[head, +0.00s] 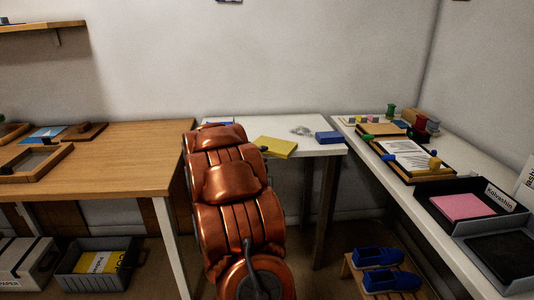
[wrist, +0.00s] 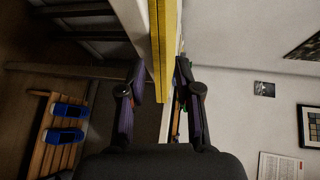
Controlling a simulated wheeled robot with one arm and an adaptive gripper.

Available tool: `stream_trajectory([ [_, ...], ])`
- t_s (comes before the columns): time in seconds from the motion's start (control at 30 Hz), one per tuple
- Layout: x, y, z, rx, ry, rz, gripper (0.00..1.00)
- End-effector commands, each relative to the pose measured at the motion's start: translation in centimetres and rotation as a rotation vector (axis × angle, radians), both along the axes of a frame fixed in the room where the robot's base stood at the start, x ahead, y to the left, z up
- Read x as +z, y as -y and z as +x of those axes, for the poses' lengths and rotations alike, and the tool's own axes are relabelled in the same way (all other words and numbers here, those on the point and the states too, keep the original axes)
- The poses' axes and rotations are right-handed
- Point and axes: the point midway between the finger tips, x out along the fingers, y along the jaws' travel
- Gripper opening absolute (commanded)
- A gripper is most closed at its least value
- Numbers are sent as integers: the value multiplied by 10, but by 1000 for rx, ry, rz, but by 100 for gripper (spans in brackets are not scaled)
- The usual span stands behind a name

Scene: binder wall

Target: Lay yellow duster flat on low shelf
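A flat yellow slab, seemingly the duster (head: 276,147), lies at the front edge of the small white table, partly over the edge. In the wrist view the yellow duster (wrist: 159,40) shows edge-on between my fingers. My gripper (wrist: 161,82) is open around its near edge, with a visible gap on the left finger's side; contact on the right side is unclear. In the head view my copper arm hides most of my gripper. A low slatted wooden rack (head: 361,281), possibly the low shelf, stands at lower right and also shows in the wrist view (wrist: 47,104).
Blue shoes (head: 380,256) rest on the rack. A blue box (head: 328,137) sits beside the duster on the white table (head: 305,124). A wooden desk (head: 130,175) is left, above a grey crate (head: 90,284). A long counter (head: 440,226) with trays runs along the right.

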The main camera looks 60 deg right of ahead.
Motion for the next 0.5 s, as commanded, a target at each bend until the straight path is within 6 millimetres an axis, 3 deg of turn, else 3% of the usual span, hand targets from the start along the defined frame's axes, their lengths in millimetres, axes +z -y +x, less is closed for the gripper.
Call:
stream_trajectory([
  [0.2, -7, 21, 3, 1, 0, 4, 33],
  [0.5, -7, 31, 4, 1, -1, 2, 33],
])
